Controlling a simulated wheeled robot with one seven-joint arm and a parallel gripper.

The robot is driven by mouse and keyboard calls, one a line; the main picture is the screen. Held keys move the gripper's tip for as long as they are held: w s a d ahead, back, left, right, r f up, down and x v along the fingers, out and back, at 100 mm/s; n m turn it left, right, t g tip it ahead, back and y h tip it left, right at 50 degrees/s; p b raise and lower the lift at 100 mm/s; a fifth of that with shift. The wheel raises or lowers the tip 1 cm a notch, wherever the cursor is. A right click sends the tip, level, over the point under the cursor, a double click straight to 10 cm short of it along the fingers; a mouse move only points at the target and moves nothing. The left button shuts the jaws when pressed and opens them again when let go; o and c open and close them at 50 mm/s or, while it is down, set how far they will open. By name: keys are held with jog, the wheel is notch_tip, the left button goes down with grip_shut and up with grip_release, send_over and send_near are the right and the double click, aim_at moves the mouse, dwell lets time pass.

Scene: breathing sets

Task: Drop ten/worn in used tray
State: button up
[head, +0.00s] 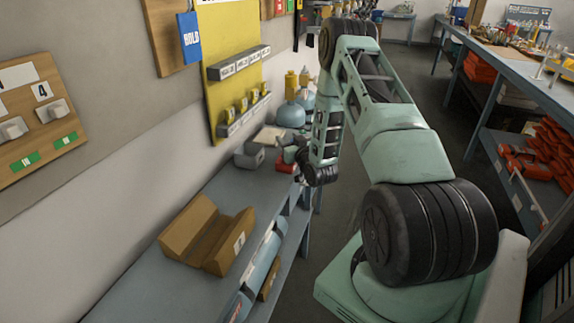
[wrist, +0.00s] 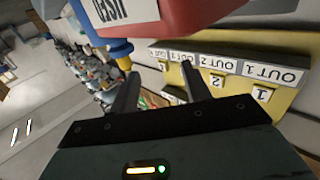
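My gripper (wrist: 157,72) has its two dark fingers spread apart in the wrist view, with nothing seen held between them. A red tray (wrist: 200,14) with a white label is close above the fingers there; the label is upside down and seems to read "used". A blue part with an orange ring (wrist: 120,56) is beside the left fingertip; I cannot tell what it belongs to. In the head view, my gripper (head: 300,167) is at the far end of the bench by the red tray (head: 286,160), partly hidden by my arm. I cannot identify anything marked ten or worn.
A yellow board (head: 232,75) with labelled grey ledges stands behind the bench. A grey tray (head: 247,157) and blue bottles with yellow tops (head: 291,113) are near the gripper. A brown wooden holder (head: 207,234) is on the nearer bench (head: 158,277); bare bench lies beyond it.

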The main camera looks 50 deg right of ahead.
jog(key=b+v, duration=0.2)
jog(key=v, duration=1.5)
jog(key=shift+s+b, duration=0.2)
jog(key=shift+b, duration=0.15)
jog(key=shift+a, duration=0.1)
